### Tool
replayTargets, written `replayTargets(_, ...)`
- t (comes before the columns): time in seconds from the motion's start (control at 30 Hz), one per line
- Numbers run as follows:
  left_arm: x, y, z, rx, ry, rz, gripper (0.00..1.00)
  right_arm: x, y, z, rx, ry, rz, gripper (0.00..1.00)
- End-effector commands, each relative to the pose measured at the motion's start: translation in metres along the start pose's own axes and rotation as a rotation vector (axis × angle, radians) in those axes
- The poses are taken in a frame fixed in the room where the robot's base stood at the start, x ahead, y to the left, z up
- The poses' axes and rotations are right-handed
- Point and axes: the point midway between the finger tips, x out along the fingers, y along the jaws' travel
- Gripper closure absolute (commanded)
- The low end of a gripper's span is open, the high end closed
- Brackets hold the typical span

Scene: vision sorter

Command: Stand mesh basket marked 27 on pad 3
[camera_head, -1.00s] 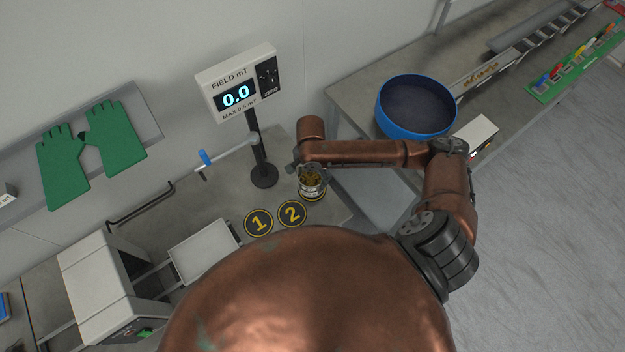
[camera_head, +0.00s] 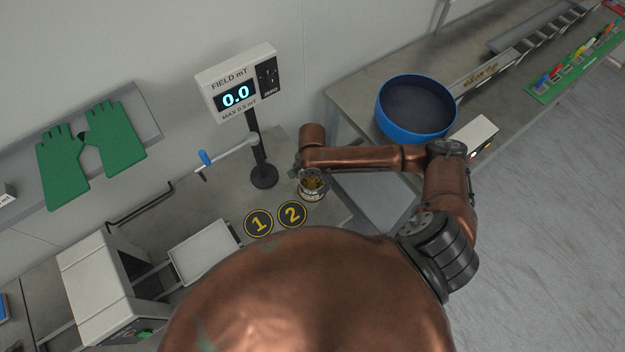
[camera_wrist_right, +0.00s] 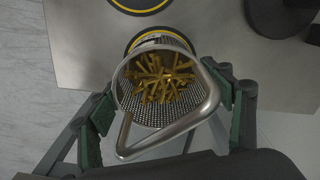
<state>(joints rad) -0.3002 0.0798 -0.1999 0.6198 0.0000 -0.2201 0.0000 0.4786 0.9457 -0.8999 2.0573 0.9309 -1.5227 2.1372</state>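The mesh basket (camera_head: 312,187) is a metal cylinder with a bent handle, holding brass-coloured pieces. It stands upright at the table's right end, beside pad 2 (camera_head: 292,214); pad 1 (camera_head: 258,223) is further left. In the right wrist view, the basket (camera_wrist_right: 125,98) stands over a dark disc with a yellow ring (camera_wrist_right: 160,36); its number is hidden. I cannot read the basket's mark. My right gripper (camera_wrist_right: 165,108) has its green-padded fingers spread on both sides of the basket, apparently clear of its wall. The handle passes close to the right-hand finger. My left gripper is not in view.
The field meter (camera_head: 238,88), reading 0.0, stands on a post behind the basket. A blue bowl (camera_head: 417,108) is on the right bench. A pale tray (camera_head: 204,252) lies left of the pads.

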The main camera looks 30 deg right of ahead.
Motion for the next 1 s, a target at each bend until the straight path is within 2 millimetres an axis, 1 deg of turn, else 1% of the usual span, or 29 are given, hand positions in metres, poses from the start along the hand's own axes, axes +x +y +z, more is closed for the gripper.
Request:
replayTargets(0.33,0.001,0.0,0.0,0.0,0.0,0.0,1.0,-0.001,0.0,0.0,0.0,0.0,-0.001,0.2)
replayTargets(0.47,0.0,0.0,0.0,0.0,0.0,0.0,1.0,-0.01,-0.001,0.0,0.0,0.001,-0.002,0.2)
replayTargets(0.57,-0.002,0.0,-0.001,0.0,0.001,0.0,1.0,-0.026,-0.001,0.0,-0.001,0.0,-0.003,0.2)
replayTargets(0.8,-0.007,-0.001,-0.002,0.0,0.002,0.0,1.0,-0.078,-0.001,0.0,0.0,0.002,-0.005,0.2)
replayTargets(0.9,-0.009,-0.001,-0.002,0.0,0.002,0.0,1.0,-0.096,-0.001,0.0,-0.001,0.001,-0.004,0.2)
replayTargets(1.0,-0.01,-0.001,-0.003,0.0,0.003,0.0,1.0,-0.11,-0.001,0.0,-0.001,0.001,-0.002,0.2)
